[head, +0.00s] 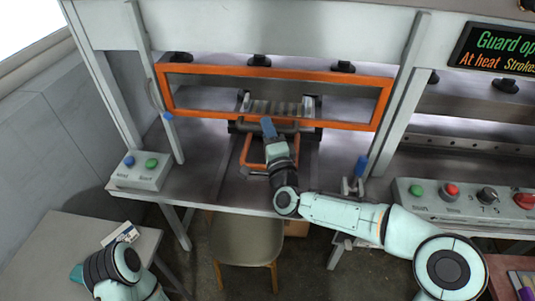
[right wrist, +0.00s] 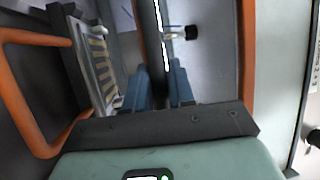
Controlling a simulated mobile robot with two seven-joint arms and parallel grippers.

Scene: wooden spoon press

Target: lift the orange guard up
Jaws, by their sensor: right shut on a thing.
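The orange guard (head: 280,71) is a wide orange frame with a see-through pane across the front of the press. Its lower edge is above the tabletop, and the work area shows below it. My right gripper (head: 268,128) is in front of the guard's lower edge, its blue fingers closed at a grey bar handle (head: 290,128) there. In the right wrist view the fingers (right wrist: 163,88) are close together, with a thin bar running up between them; the orange frame (right wrist: 247,50) stands to the right. The contact itself is partly hidden.
A slotted metal mould (head: 278,107) lies behind the handle. An orange loop handle (head: 252,165) is below my right gripper. A button box (head: 141,169) stands left, a control panel (head: 465,195) right. The sign (head: 500,47) partly reads "Guard op". White posts flank the guard.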

